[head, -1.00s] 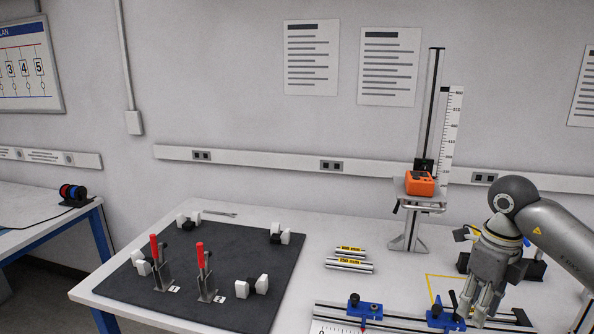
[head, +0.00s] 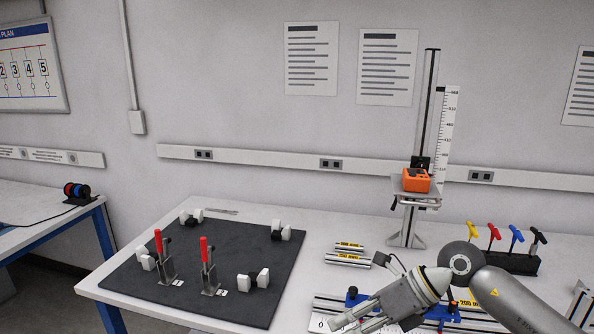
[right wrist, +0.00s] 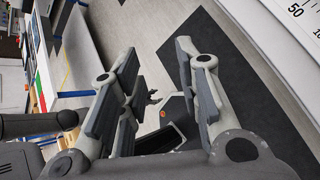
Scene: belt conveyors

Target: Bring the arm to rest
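My right arm (head: 505,300) comes in from the lower right of the head view. Its right gripper (head: 352,321) points left and down, low over the front of the bench beside the scale rail. In the right wrist view the two fingers of the right gripper (right wrist: 158,62) stand apart with nothing between them, and the floor shows beyond. My left arm and left gripper are not in view.
Blue clamps (head: 357,299) sit on the rail, partly behind my right gripper. A dark mat (head: 215,260) with red-handled clamps (head: 207,258) lies to the left. An orange device (head: 416,180) sits on a stand. Several coloured T-handles (head: 493,232) stand in a black holder at right.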

